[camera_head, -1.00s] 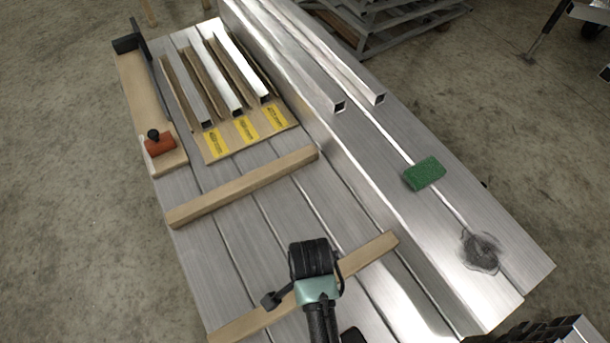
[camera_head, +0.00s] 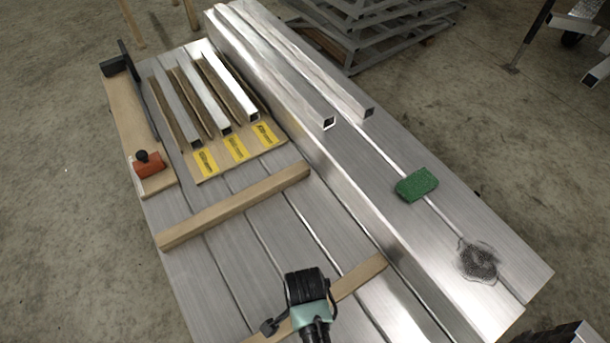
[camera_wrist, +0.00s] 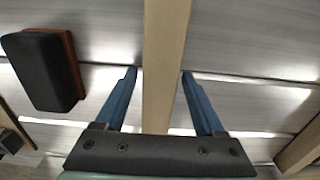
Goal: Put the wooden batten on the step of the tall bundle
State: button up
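Two pale wooden battens lie on the lower aluminium sheets. The nearer batten (camera_head: 358,278) runs under my gripper, and my arm's end hides its middle. The farther batten (camera_head: 235,205) lies clear of my gripper. In the wrist view one batten (camera_wrist: 166,60) runs between the two blue fingers of my gripper (camera_wrist: 158,75). The fingers are open, with a gap on the left side and the right fingertip close to the batten's edge. I cannot tell whether they touch it. The raised aluminium stack (camera_head: 400,235) stands to the right of the battens.
A green sponge (camera_head: 416,184), a dark smudged patch (camera_head: 478,260) and square tubes (camera_head: 300,92) are on the raised stack. More tubes lie on a board with yellow labels (camera_head: 236,149). A black block (camera_wrist: 42,70) sits beside the batten.

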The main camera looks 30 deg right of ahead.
jog(key=shift+o, duration=0.2)
jog(key=shift+r, duration=0.1)
notch_tip(320, 180, up, 12)
jog(key=p, duration=0.3)
jog(key=w+r+n+t+h, duration=0.2)
jog(key=w+r+n+t, duration=0.45)
jog(key=w+r, duration=1)
jog(key=w+a+r+n+t, duration=0.1)
jog(key=w+r+t, duration=0.2)
jog(key=r, duration=0.5)
jog(key=w+a+r+n+t, duration=0.1)
jog(key=w+r+t, duration=0.3)
jog(key=r, duration=0.3)
jog(key=s+a+r+n+t, duration=0.1)
jog(key=a+r+n+t, duration=0.2)
jog(key=r, duration=0.9)
jog(key=s+a+r+n+t, duration=0.15)
jog(key=r+t, duration=0.35)
jog(key=r, duration=0.7)
jog(key=s+a+r+n+t+y, duration=0.2)
jog(key=s+r+t, duration=0.4)
jog(key=s+r, duration=0.4)
notch_tip(320, 180, up, 4)
jog(key=a+n, duration=0.1)
jog(key=n, duration=0.1)
jog(key=shift+n, duration=0.3)
